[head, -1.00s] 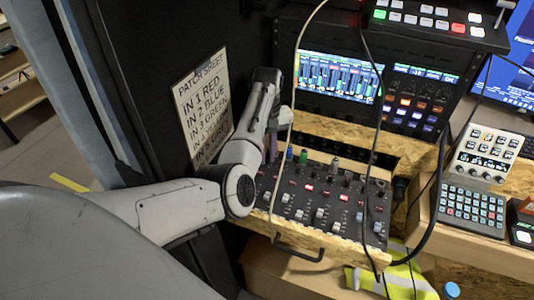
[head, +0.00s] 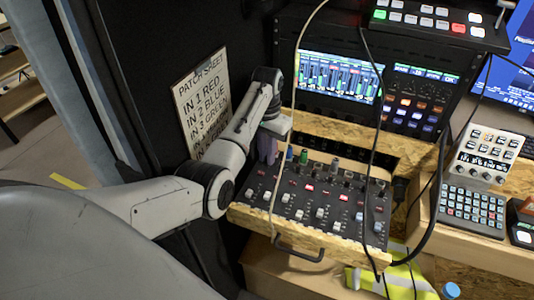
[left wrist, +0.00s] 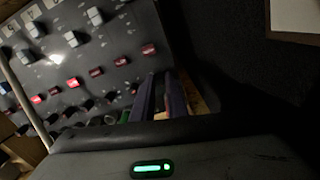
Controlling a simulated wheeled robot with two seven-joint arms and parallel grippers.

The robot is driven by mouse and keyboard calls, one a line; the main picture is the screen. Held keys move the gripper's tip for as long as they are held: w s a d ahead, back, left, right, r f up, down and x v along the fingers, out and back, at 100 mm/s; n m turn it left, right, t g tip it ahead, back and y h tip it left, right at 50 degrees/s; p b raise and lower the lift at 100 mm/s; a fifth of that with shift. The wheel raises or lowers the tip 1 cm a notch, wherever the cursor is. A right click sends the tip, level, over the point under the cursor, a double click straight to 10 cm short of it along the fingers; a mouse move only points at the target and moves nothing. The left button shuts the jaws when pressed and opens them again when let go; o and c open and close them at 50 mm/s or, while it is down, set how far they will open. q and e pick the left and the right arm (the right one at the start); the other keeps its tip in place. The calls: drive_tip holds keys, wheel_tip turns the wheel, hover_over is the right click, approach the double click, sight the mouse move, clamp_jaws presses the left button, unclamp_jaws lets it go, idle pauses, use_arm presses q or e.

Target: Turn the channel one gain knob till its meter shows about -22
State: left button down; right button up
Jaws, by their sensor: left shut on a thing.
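The mixer panel (head: 330,205), dark with a wooden frame, holds rows of knobs, lit red buttons and grey fader caps. My left gripper (head: 268,158) points down at the panel's far left corner in the head view, left of a blue plug (head: 289,154) and a green plug (head: 303,157). Its purple fingers also show in the left wrist view (left wrist: 160,97). They are shut on the channel one gain knob, which the fingers hide. The meter screen (head: 340,77) shows several coloured bars; its figures are too small to read. My right gripper is out of view.
The patch sheet (head: 203,100) hangs on the dark wall close to my left arm. A pale cable (head: 292,100) and dark cables hang across the panel. A handle (head: 299,252) sticks out from its front edge. A keypad (head: 472,210) stands to the right.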

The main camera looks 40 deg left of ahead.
use_arm(q)
drive_tip(key=shift+r+m, duration=0.1)
drive_tip(key=shift+m, duration=1)
drive_tip(key=c, duration=1.7)
unclamp_jaws()
drive_tip(key=shift+c, duration=0.2)
